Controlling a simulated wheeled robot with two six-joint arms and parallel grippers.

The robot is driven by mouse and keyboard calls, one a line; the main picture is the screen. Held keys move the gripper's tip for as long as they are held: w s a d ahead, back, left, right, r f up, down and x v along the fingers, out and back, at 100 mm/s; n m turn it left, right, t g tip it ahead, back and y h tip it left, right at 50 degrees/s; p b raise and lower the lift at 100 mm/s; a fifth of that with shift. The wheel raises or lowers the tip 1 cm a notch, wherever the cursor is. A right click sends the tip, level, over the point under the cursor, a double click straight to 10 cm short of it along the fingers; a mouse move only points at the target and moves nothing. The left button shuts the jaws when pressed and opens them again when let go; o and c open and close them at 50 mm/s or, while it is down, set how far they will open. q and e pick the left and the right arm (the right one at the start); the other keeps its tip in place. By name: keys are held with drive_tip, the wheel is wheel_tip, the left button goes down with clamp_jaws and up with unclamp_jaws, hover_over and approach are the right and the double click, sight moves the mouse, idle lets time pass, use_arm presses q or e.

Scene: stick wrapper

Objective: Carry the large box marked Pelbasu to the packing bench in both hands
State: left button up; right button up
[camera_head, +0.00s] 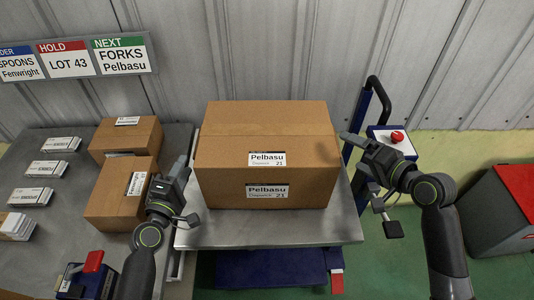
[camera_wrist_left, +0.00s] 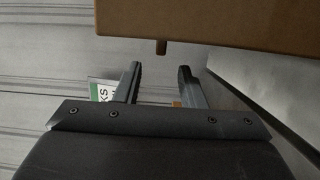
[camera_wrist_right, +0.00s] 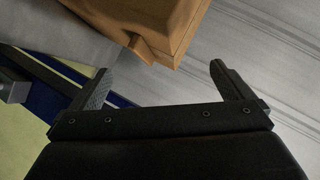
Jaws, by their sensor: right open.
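The large brown box (camera_head: 222,182) carries two white labels reading Pelbasu. It sits upright and closed on a grey metal top (camera_head: 215,235). My left gripper (camera_head: 183,170) is beside the box's left side, its fingers apart with nothing between them. In the left wrist view the box (camera_wrist_left: 220,20) fills the top, a small brown tab below its edge, ahead of the open fingers (camera_wrist_left: 160,72). My right gripper (camera_head: 350,142) is open and empty by the box's right side. The right wrist view shows a box corner with a tab (camera_wrist_right: 150,30) beyond the fingers (camera_wrist_right: 165,82). I see no contact.
Two smaller boxes (camera_head: 140,133) (camera_head: 105,205) and several white packs (camera_head: 47,168) lie on the left metal bench (camera_head: 60,220). A sign (camera_head: 75,58) reads NEXT FORKS Pelbasu. A red button (camera_head: 397,137) is behind my right gripper. A grey, red-topped bin (camera_head: 490,228) stands far right.

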sight(196, 146)
use_arm(q)
drive_tip(key=w, duration=0.3)
drive_tip(key=w+d, duration=0.1)
drive_tip(key=w, duration=0.5)
drive_tip(key=shift+d, duration=0.3)
use_arm(e)
drive_tip(key=x, duration=0.9)
drive_tip(key=shift+w+a, duration=0.1)
use_arm(q)
clamp_jaws()
use_arm(e)
drive_tip(key=c, duration=0.8)
use_arm(q)
drive_tip(key=shift+d, duration=0.1)
use_arm(e)
drive_tip(key=shift+f, duration=0.15)
drive_tip(key=c, duration=1.3)
